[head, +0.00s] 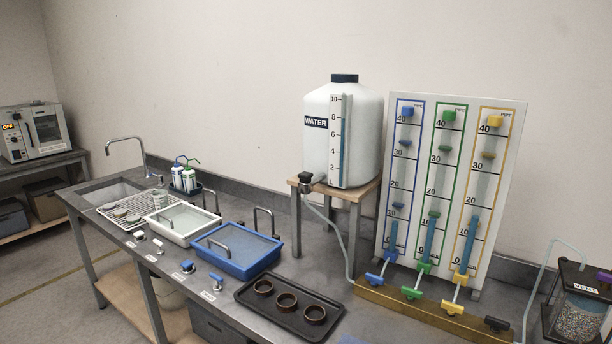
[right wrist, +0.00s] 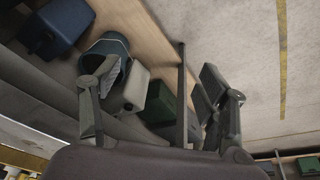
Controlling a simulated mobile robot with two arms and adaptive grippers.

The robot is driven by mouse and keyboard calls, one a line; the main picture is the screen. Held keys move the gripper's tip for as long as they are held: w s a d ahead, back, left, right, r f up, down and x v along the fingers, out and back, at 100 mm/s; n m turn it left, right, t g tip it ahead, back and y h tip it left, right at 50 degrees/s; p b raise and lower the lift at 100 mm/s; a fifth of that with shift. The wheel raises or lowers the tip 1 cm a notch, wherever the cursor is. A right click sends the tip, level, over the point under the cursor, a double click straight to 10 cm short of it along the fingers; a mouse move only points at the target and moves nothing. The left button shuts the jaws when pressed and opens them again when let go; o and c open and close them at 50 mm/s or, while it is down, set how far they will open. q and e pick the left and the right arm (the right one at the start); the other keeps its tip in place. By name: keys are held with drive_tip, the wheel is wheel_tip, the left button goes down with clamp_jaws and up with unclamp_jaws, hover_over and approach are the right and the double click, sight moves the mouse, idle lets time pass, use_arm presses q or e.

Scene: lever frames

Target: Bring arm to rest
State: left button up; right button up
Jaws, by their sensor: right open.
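My right gripper (right wrist: 160,88) shows in the right wrist view with its two dark fingers spread apart and nothing between them. It hangs in front of a wooden shelf (right wrist: 150,45) that holds bins. Neither arm shows in the head view, and my left gripper is not in view. In the head view, a tall gauge panel (head: 488,112) has blue, green and yellow columns. A blue lever (head: 375,279), a green lever (head: 412,293) and a yellow lever (head: 453,308) stick out at its foot.
The bench (head: 120,228) carries a white tub (head: 180,240), a blue tub (head: 246,272) and a black tray (head: 245,292) with brown rings. A water tank (head: 360,120) stands on a wooden stand. In the wrist view, a dark blue bin (right wrist: 58,22) and open floor (right wrist: 235,35) show.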

wheel_tip(320, 180, down, 31)
drive_tip(key=s+g+b, duration=0.1)
drive_tip(key=s+b, duration=0.1)
drive_tip(key=b, duration=0.3)
drive_tip(key=s+d+f+g+b, duration=0.1)
drive_tip(key=s+d+f+b, duration=0.2)
drive_tip(key=s+f, duration=1.3)
wheel_tip(320, 180, down, 3)
drive_tip(key=shift+s+f+b, duration=0.2)
drive_tip(key=shift+b, duration=0.4)
